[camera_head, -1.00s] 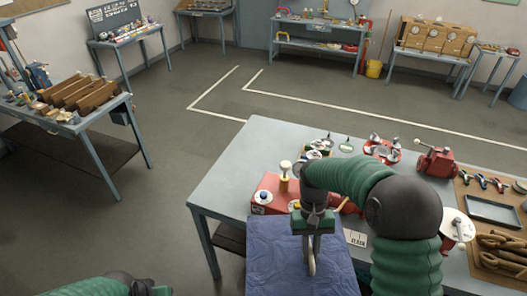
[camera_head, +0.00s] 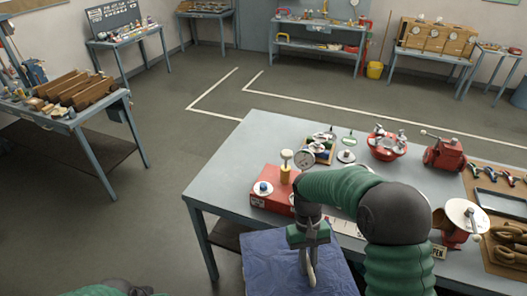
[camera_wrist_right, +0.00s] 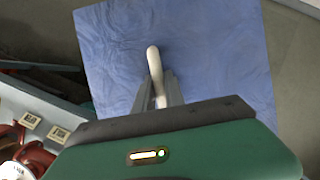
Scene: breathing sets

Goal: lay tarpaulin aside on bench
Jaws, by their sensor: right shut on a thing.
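The tarpaulin (camera_head: 268,262) is a blue, creased, roughly square sheet at the bottom of the head view, in front of the bench's near edge. It fills much of the wrist view (camera_wrist_right: 215,55). My right gripper (camera_head: 308,258) is above it, shut on a pale, curved, handle-like piece that stands up from the sheet. In the wrist view the fingers (camera_wrist_right: 160,92) close around this piece. The bench (camera_head: 225,165) is grey-blue. The tarpaulin's underside and lower edge are hidden. My left gripper is out of view; only part of that arm shows at bottom left.
On the bench stand a red box (camera_head: 270,200) with a gauge and knobs, a red round device (camera_head: 388,148), a red machine (camera_head: 444,154) and a tray (camera_head: 500,203). The bench's back-left top is clear. A side table (camera_head: 90,115) stands left across open floor.

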